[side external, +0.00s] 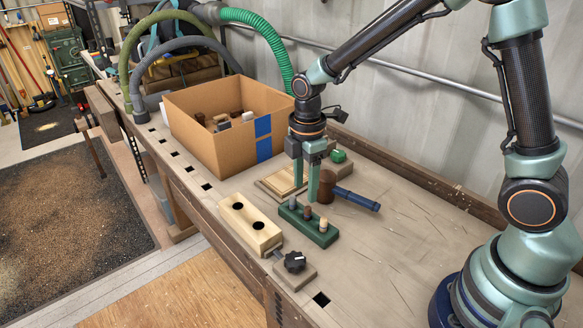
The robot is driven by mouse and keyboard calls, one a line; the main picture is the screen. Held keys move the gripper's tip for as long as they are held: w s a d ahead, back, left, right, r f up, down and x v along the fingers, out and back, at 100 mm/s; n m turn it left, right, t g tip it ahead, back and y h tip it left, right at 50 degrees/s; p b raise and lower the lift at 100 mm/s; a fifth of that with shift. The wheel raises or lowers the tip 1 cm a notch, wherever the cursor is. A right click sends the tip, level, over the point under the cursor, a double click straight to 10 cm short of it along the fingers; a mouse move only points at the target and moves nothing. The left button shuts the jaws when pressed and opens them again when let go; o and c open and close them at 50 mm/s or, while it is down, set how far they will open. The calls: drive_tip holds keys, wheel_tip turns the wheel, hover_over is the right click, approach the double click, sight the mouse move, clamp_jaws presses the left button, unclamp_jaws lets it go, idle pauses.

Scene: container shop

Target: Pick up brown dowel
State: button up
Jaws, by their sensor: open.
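A dark green block (300,226) on the bench holds three short upright dowels in a row. The middle one looks like the brown dowel (308,212); a pale one (322,224) and a greyish one (293,202) stand at either side of it. My gripper (305,192) points down with its two fingers apart and nothing visible between them. Its fingertips are at the far side of the green block, close to the dowels in the picture. I cannot tell the exact gap between the fingers and the brown dowel.
A mallet with a brown head and blue handle (358,198) lies just right of my gripper. A cardboard box (205,147) with small pieces stands behind left. A pale wooden block with two holes (249,223) and a black knob (294,262) are in front.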

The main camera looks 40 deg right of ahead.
sight(308, 208)
drive_tip(key=shift+s+d+f, duration=0.1)
drive_tip(key=shift+s+f, duration=0.15)
drive_tip(key=shift+f, duration=1.15)
drive_tip(key=shift+s+d+f, duration=0.1)
drive_tip(key=shift+s+f, duration=0.1)
drive_tip(key=shift+f, duration=1.15)
drive_tip(key=shift+a, duration=0.1)
clamp_jaws()
